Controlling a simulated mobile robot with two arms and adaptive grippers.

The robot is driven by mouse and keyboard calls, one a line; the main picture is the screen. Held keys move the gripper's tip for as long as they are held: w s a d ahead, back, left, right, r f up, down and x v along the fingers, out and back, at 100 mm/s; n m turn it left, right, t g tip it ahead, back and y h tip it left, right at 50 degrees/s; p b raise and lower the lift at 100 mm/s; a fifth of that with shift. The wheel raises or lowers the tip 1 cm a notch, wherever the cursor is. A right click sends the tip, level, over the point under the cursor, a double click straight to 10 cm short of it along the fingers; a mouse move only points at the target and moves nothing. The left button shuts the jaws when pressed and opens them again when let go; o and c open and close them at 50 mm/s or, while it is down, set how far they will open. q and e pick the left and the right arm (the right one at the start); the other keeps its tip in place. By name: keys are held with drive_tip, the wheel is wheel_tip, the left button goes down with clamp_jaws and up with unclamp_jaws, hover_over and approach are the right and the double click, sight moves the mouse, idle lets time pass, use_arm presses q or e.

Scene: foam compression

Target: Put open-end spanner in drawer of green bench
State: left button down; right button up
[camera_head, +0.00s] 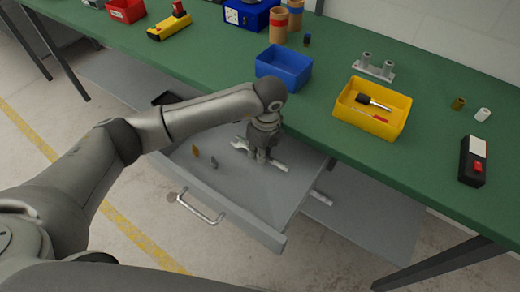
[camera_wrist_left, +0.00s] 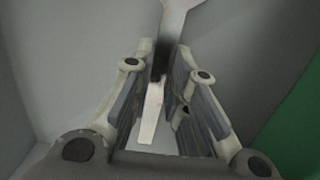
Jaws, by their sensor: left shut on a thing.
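The open-end spanner (camera_head: 277,165) is silver and lies low inside the open grey drawer (camera_head: 226,197) of the green bench (camera_head: 215,62). My left gripper (camera_head: 262,155) reaches down into the drawer and is shut on the spanner. In the left wrist view the spanner (camera_wrist_left: 174,30) runs between the two fingers of the left gripper (camera_wrist_left: 164,85), its shaft partly in shadow. I cannot tell whether the spanner touches the drawer floor. My right gripper is not in view.
The drawer also holds a small yellow item (camera_head: 195,151) and a small grey item (camera_head: 213,164). Its handle (camera_head: 201,209) faces front. On the bench are a blue bin (camera_head: 284,67), a yellow tray (camera_head: 372,108) with tools, and a black-and-red device (camera_head: 473,162).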

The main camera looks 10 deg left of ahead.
use_arm(q)
drive_tip(key=shift+f, duration=0.2)
drive_tip(key=c, duration=1.4)
unclamp_jaws()
drive_tip(key=shift+r, duration=0.1)
drive_tip(key=shift+r, duration=0.25)
drive_tip(key=r, duration=0.4)
drive_tip(key=d+r, duration=0.1)
drive_tip(key=r, duration=0.7)
drive_tip(key=shift+s+d+r+b, duration=0.15)
drive_tip(key=shift+s+r+b, duration=0.05)
drive_tip(key=shift+r+b, duration=0.15)
